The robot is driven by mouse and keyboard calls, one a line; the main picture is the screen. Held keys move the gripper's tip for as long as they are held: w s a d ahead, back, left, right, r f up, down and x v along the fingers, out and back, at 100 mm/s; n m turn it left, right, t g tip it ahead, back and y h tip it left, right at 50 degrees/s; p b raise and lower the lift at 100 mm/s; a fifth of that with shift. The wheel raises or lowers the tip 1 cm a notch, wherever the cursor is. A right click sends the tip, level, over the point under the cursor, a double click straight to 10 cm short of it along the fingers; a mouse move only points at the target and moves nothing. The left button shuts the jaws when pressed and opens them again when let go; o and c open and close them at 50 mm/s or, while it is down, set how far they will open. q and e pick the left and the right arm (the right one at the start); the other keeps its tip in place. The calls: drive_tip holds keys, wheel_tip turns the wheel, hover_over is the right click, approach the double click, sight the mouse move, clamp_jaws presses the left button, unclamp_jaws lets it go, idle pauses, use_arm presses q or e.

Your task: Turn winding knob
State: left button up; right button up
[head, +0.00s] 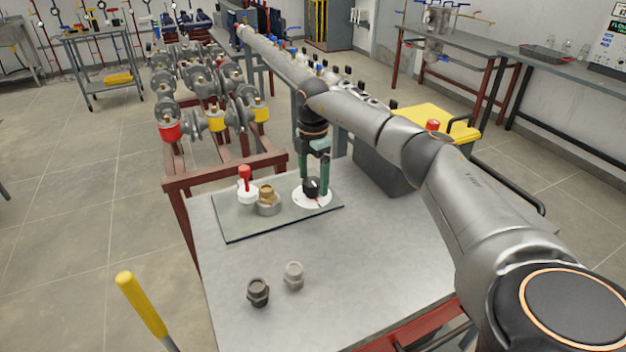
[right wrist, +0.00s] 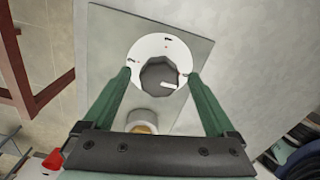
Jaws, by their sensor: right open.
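The black winding knob (head: 312,187) sits on a white round dial (head: 299,199) at the right end of a grey plate (head: 237,222) on the metal table. In the right wrist view the knob (right wrist: 159,77) is many-sided with a white pointer mark. My right gripper (head: 317,192) has green fingers pointing down over the dial. In the right wrist view the right gripper (right wrist: 159,85) is open, with one finger on each side of the knob. Gaps show between fingers and knob there. My left gripper is not in view.
A red-topped knob (head: 245,178) and a brass fitting (head: 267,196) stand left of the dial on the plate. Two loose fittings, dark (head: 258,292) and light grey (head: 293,275), stand on the table (head: 345,265) in front. A yellow-handled lever (head: 140,305) rises at the lower left.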

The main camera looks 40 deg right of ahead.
drive_tip(key=shift+f, duration=0.45)
drive_tip(key=shift+c, duration=0.2)
drive_tip(key=c, duration=1.3)
